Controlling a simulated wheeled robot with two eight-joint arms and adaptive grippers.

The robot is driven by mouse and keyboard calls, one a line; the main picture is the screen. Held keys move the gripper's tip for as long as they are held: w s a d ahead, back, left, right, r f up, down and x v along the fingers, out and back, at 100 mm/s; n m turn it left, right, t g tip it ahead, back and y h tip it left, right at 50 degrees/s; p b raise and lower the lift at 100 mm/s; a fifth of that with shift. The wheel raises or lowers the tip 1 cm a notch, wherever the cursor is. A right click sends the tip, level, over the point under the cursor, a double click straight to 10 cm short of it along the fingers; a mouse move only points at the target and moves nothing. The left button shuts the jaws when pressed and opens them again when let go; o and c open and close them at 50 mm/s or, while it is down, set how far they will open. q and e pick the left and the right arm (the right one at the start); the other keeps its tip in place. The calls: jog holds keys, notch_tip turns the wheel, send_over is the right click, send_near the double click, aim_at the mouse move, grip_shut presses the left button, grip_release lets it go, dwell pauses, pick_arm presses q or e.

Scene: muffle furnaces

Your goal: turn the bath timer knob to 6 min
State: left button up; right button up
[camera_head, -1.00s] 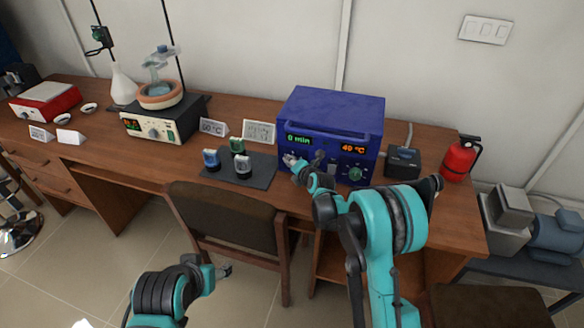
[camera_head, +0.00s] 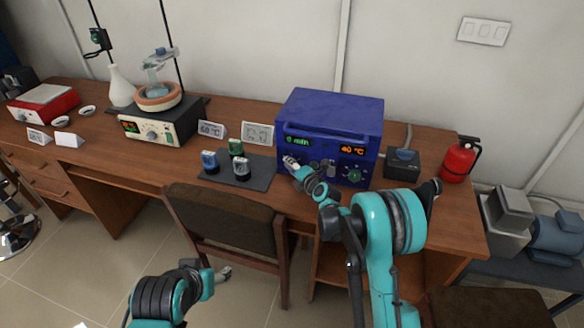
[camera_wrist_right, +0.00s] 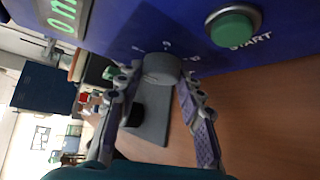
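The blue bath (camera_head: 330,115) stands on the bench, with a green timer display (camera_head: 298,142) and an orange display reading 40 °C. The grey timer knob (camera_wrist_right: 162,68) is on its front face, with printed marks around it. The timer display (camera_wrist_right: 62,12) in the right wrist view starts with 0. My right gripper (camera_head: 289,163) is at the left of the bath front and hides the knob in the head view. In the right wrist view the right gripper (camera_wrist_right: 158,82) is open, its fingers on either side of the knob; contact is unclear. My left gripper (camera_head: 224,273) is low, beside the chair.
A green START button (camera_wrist_right: 233,26) is beside the knob. A small dark box (camera_head: 402,163) and a red extinguisher (camera_head: 459,159) stand right. A chair (camera_head: 225,220) stands before the bench.

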jog(key=o, duration=0.4)
jog(key=shift+c, duration=0.2)
jog(key=shift+s, duration=0.1)
jog(key=v, duration=1.1)
jog(key=shift+s+d+r, duration=0.15)
jog(key=shift+s+d, duration=0.05)
jog(key=shift+s, duration=0.1)
